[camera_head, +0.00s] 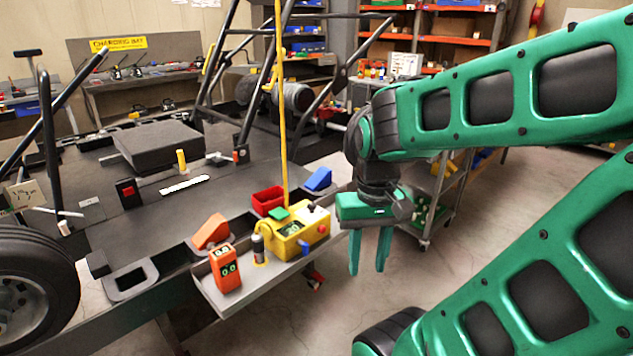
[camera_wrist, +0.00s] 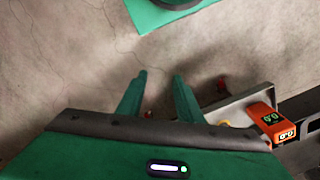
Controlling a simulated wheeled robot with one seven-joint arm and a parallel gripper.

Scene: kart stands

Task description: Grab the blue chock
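The chock is to the left of and above the fingertips in the head view. In the wrist view my gripper (camera_wrist: 160,78) also shows open above bare floor. The blue chock is not visible in the wrist view.
The meter also shows in the wrist view (camera_wrist: 272,122).

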